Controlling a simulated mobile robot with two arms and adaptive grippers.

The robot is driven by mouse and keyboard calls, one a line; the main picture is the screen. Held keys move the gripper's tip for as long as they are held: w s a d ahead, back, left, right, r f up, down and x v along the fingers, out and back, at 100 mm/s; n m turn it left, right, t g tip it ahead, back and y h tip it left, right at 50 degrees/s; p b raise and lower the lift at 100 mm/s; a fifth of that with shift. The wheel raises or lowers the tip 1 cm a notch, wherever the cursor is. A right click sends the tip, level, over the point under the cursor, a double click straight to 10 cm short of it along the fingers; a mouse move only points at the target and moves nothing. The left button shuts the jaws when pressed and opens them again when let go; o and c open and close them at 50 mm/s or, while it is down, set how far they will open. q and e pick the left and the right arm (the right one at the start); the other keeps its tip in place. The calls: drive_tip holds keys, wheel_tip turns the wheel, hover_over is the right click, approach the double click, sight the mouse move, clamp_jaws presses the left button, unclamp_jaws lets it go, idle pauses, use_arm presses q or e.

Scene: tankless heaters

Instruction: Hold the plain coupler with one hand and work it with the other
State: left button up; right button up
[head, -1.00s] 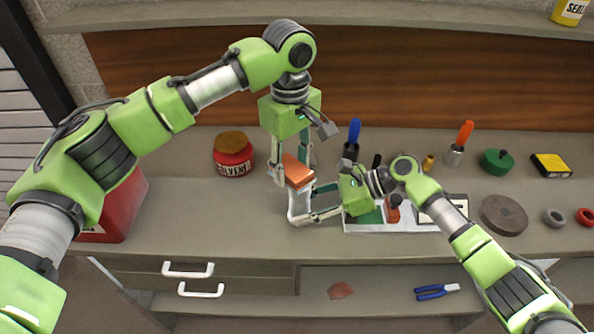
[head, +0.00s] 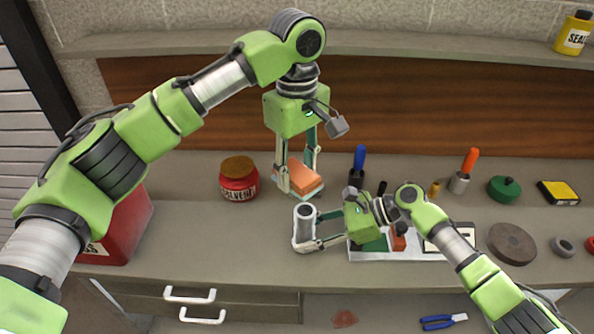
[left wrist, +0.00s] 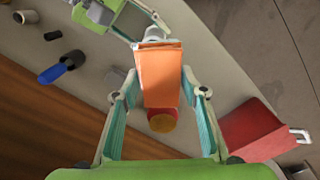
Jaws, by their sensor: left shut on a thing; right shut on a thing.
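The plain coupler (head: 303,241) is a grey, upright, hollow cylinder with its open end facing up, near the counter's front edge. My right gripper (head: 312,230) is shut on the coupler from the right. My left gripper (head: 299,184) is shut on an orange block (head: 306,176) with a paler underside, held behind and above the coupler. In the left wrist view the orange block (left wrist: 162,75) lies between the left fingers, with part of the coupler (left wrist: 154,33) beyond its far end. The block appears apart from the coupler. The coupler's lower part is partly hidden by the right fingers.
A red solvent jar (head: 238,180) stands left of the left gripper, and a red can (head: 120,230) further left. A pale tray (head: 412,255) lies under the right arm.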

drive_tip(key=shift+d+f, duration=0.1)
drive_tip(key=shift+f, duration=0.15)
drive_tip(key=o, duration=1)
drive_tip(key=shift+c, duration=0.2)
use_arm(q)
drive_tip(key=shift+w+f, duration=0.1)
use_arm(e)
drive_tip(key=shift+o, duration=0.6)
drive_tip(key=shift+w+r, duration=0.1)
drive_tip(key=v, duration=1.2)
